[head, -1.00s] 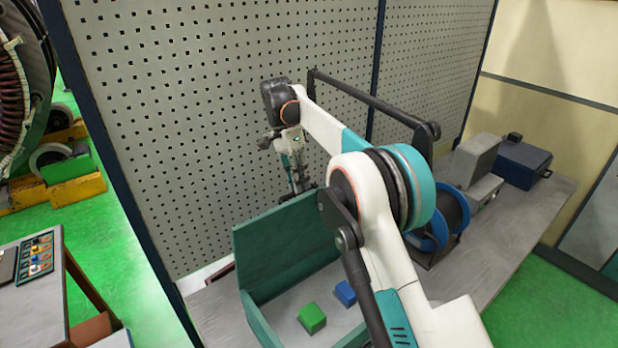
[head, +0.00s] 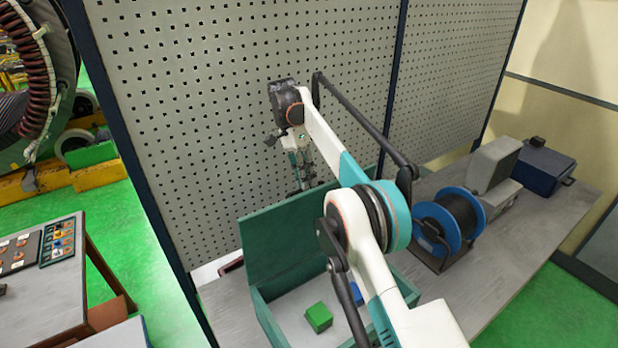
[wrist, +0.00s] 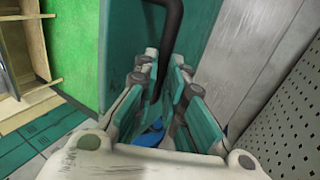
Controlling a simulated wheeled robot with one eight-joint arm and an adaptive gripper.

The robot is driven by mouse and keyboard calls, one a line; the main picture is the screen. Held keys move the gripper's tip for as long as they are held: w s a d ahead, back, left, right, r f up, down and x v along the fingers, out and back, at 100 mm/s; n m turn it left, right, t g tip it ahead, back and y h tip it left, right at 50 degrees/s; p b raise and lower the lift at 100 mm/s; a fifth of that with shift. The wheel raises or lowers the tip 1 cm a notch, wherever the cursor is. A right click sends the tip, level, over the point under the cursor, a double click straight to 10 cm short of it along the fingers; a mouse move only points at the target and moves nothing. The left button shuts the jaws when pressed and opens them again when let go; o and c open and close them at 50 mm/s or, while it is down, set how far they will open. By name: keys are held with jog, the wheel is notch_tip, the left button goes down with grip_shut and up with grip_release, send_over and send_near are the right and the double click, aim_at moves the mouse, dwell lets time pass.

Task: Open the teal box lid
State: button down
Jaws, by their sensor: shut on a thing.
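The teal box (head: 268,318) stands on the grey bench with its lid (head: 290,240) raised at the back, so the inside shows. A green cube (head: 319,317) and a blue cube (head: 356,293) lie inside; my arm partly covers the blue one. My gripper (head: 301,178) is at the far side of the raised lid, near its upper edge. In the wrist view my gripper (wrist: 164,78) is shut on the dark curved handle (wrist: 172,22) in front of the teal lid surface (wrist: 125,45). The exact contact is partly hidden by the fingers.
A perforated panel (head: 180,130) rises close behind the lid and my gripper. A blue cable spool (head: 450,222), a grey device (head: 493,165) and a dark blue case (head: 543,165) stand right on the bench. A separate table (head: 45,300) is at the left.

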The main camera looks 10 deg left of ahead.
jog(key=shift+w+a+f, duration=0.1)
jog(key=shift+a+f, duration=0.1)
jog(key=shift+f, duration=0.35)
jog(key=shift+a+f, duration=0.2)
jog(key=shift+f, duration=0.3)
jog(key=c, duration=1.6)
grip_release()
jog(key=shift+o, duration=0.9)
jog(key=shift+w+a+f, duration=0.25)
jog(key=shift+w, duration=0.05)
jog(key=o, duration=0.4)
jog(key=shift+w+a, duration=0.15)
jog(key=shift+c, duration=0.2)
jog(key=shift+r, duration=0.1)
jog(key=shift+c, duration=0.8)
jog(key=shift+d, duration=0.2)
jog(key=shift+c, duration=0.3)
jog(key=shift+d, duration=0.1)
